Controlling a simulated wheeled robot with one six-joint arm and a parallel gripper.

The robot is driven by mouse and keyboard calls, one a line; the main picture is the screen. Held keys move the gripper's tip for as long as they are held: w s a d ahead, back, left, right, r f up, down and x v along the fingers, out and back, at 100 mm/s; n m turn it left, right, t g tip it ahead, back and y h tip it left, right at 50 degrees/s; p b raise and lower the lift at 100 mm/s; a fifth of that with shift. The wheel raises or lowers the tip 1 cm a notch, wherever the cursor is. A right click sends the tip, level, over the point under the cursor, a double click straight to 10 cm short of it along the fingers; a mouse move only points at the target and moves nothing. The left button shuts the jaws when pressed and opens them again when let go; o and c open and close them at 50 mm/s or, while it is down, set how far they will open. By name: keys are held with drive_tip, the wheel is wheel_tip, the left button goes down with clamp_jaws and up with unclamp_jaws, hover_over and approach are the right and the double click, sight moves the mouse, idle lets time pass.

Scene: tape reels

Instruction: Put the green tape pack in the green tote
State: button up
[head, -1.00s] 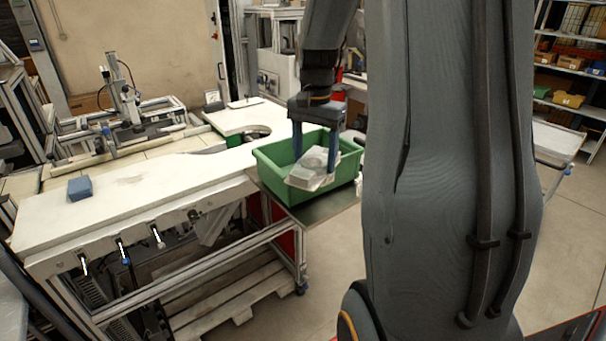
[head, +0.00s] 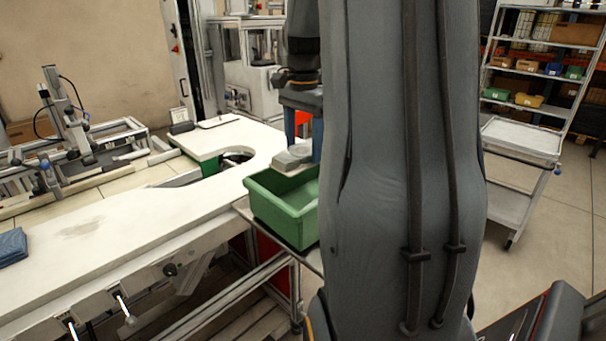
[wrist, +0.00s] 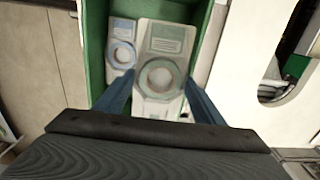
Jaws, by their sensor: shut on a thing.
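My gripper (head: 304,148) is shut on the green tape pack (head: 292,158), a pale flat pack. In the wrist view my gripper (wrist: 159,98) has a finger on each side of this pack (wrist: 168,43), whose ring and label are greyish green. The pack is at about rim height or above the green tote (head: 280,212), over its far part in the head view. The tote (wrist: 95,45) also shows under the pack in the wrist view. A second pack with blue print (wrist: 122,54) lies in the tote, partly hidden by the held one. My arm hides the tote's right side.
The tote stands on a metal shelf beside a white worktable (head: 120,235). A blue item (head: 12,246) lies on the table at left. A shelving rack with bins (head: 528,99) and a grey cart (head: 520,140) stand at right, with open floor before them.

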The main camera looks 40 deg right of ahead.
sight(303, 149)
drive_tip(key=shift+f+p, duration=0.65)
drive_tip(key=shift+f, duration=2.25)
drive_tip(key=shift+f, duration=0.2)
drive_tip(key=shift+f, duration=0.35)
drive_tip(key=shift+f, duration=0.1)
drive_tip(key=o, duration=1.2)
wheel_tip(303, 149, up, 13)
drive_tip(key=b, duration=0.3)
